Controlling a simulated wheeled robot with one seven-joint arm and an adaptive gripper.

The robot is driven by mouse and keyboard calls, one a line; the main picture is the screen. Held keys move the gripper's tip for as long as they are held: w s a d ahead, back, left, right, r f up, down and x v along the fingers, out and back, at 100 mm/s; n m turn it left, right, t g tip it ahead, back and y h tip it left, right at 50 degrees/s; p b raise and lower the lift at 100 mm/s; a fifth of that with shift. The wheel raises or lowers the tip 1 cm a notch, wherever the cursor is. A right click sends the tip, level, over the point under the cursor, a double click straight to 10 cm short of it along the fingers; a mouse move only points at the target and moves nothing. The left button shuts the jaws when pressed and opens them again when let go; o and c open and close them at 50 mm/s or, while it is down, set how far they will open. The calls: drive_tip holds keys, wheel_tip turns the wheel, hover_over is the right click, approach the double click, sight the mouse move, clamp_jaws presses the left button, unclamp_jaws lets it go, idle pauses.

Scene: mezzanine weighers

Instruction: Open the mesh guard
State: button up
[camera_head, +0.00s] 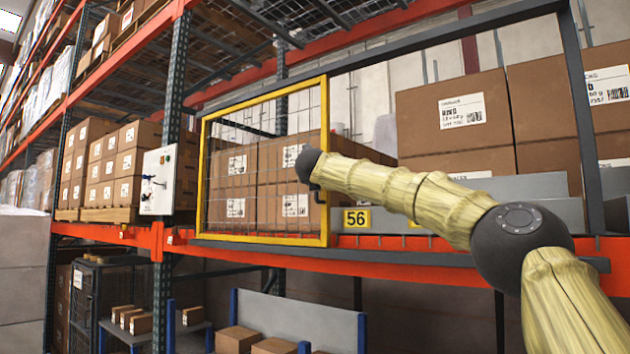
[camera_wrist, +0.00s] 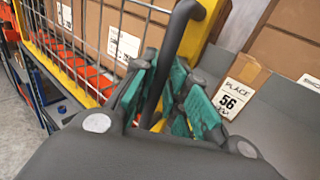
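The mesh guard (camera_head: 324,112) is a yellow-framed wire panel in the head view. It covers the left part of a dark frame (camera_head: 579,110) on the rack, and the right part of that frame is uncovered. The guard's yellow post and mesh show in the wrist view (camera_wrist: 78,88). A dark bar handle (camera_wrist: 182,28) stands on its right post. My gripper (camera_wrist: 166,68) has its green-padded fingers on both sides of the handle, closed around it. In the head view my gripper (camera_head: 312,168) is at the right post, its fingers mostly hidden.
Cartons (camera_head: 455,115) stand behind the uncovered part, above a grey bin front (camera_head: 520,187). A white control box (camera_head: 158,180) hangs left of the guard. Blue-posted shelving (camera_head: 290,315) stands below.

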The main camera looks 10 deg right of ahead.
drive_tip(key=shift+d, duration=0.1)
drive_tip(key=shift+s+a, duration=0.1)
drive_tip(key=shift+a, duration=0.15)
drive_tip(key=v, duration=1.1)
drive_tip(key=shift+s+d, duration=0.2)
drive_tip(key=shift+s, duration=0.15)
